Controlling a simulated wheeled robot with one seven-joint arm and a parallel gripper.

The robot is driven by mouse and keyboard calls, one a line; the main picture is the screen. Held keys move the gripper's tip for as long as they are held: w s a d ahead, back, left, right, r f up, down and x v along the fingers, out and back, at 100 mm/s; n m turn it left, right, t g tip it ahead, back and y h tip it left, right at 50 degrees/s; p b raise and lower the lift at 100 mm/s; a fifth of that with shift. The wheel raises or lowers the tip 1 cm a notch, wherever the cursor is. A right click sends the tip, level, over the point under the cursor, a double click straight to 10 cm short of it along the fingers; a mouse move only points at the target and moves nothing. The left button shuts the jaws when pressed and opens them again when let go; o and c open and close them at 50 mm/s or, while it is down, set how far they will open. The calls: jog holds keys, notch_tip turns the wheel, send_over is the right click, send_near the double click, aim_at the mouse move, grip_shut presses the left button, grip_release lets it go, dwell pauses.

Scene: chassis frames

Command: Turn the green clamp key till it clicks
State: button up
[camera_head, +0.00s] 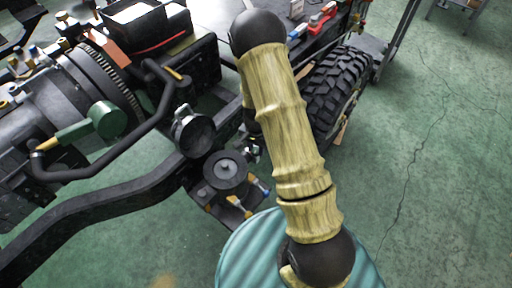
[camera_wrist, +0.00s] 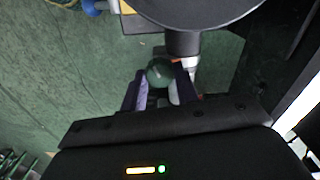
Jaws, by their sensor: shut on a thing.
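In the wrist view, the two fingers of my gripper (camera_wrist: 160,88) are shut on a dark green rounded thing, which I take to be the green clamp key (camera_wrist: 159,71). Only its rounded end shows between the fingers; the rest is hidden or too dark to tell. In the head view, my arm crosses the middle of the picture, and I cannot make out the gripper or the key there.
A dark round disc (camera_wrist: 195,8) on a short stem is just above the fingers in the wrist view. The head view shows a black chassis frame (camera_head: 95,205), an engine with a green cylinder (camera_head: 107,121) and a tire (camera_head: 333,88). Green floor (camera_head: 450,150) is open at right.

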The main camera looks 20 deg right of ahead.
aim_at(256, 150)
jog(key=o, duration=1)
jog(key=shift+r, duration=0.15)
notch_tip(256, 150, up, 17)
jog(key=shift+r+p, duration=0.1)
jog(key=shift+p, duration=0.55)
